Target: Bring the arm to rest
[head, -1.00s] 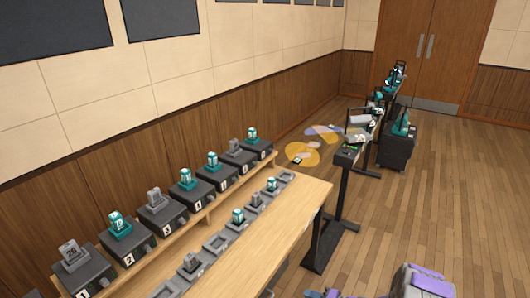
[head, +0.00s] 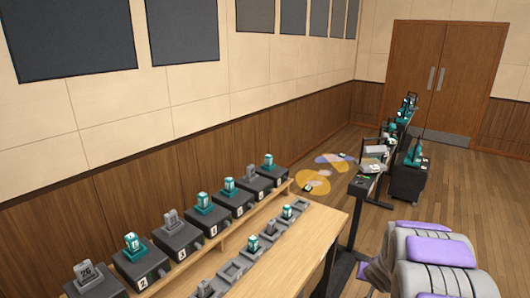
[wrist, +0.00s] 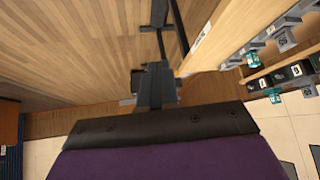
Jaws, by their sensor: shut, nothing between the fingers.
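In the wrist view my gripper (wrist: 155,128) shows as a broad dark edge with purple behind it, across the bottom of the picture. It is shut and holds nothing. In the head view my arm (head: 432,262), grey with purple pads, is folded at the lower right, over the floor and right of the wooden desk. My fingertips cannot be made out in the head view. The arm touches nothing that I can see.
The wooden desk (head: 303,238) carries a raised row of numbered dark boxes (head: 141,264) with teal and grey faders, and grey slots in front. A narrow black stand (head: 368,186) and a dark cart (head: 408,182) stand beyond. Open floor (head: 470,180) lies at right.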

